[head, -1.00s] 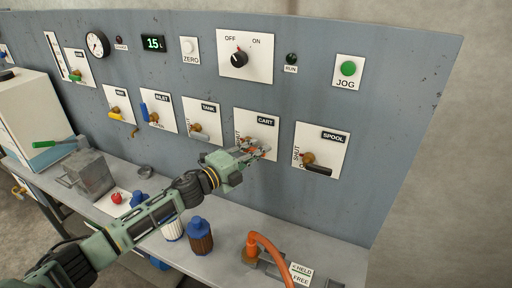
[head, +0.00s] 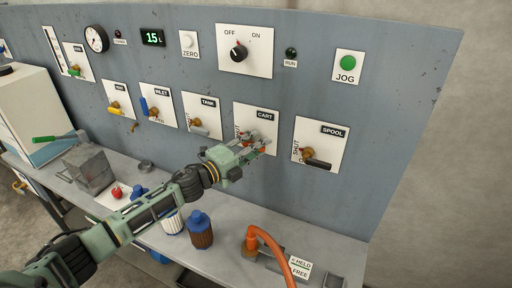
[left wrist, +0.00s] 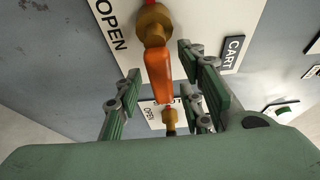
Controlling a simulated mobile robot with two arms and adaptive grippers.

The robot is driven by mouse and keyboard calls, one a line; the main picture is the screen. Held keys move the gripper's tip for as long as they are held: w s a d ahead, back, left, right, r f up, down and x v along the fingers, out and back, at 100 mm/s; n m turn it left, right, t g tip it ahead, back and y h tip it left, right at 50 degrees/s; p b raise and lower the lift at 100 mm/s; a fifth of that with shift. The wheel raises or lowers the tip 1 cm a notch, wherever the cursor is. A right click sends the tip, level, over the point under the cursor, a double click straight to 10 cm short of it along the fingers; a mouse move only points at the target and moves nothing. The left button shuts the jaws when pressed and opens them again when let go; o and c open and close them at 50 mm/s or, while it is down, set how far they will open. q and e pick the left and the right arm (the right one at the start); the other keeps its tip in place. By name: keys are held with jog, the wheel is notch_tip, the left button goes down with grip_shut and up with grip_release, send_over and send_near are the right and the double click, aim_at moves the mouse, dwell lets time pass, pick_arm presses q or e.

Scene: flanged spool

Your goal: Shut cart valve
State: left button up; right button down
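The cart valve is on the white plate labelled CART (head: 266,115), on the grey-blue panel. My left gripper (head: 262,148) is in front of it and hides most of the valve in the head view. In the left wrist view, the valve's orange handle (left wrist: 160,75) extends from a brass stem (left wrist: 152,22) into the space between my left fingers (left wrist: 165,95). The fingers are spread, with a visible gap on each side of the handle. The word OPEN (left wrist: 111,25) is printed on the plate beside the stem. My right gripper is not in view.
The SPOOL valve (head: 318,163), with a black handle, is to the right; the TANK valve (head: 200,128) is to the left. Below, the bench holds a brown bottle with a blue cap (head: 201,235) and an orange hose (head: 270,243). The display (head: 152,37) reads 15.

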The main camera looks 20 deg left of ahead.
pick_arm(q)
jog(key=shift+s, duration=0.1)
jog(key=v, duration=1.2)
dwell(0.4)
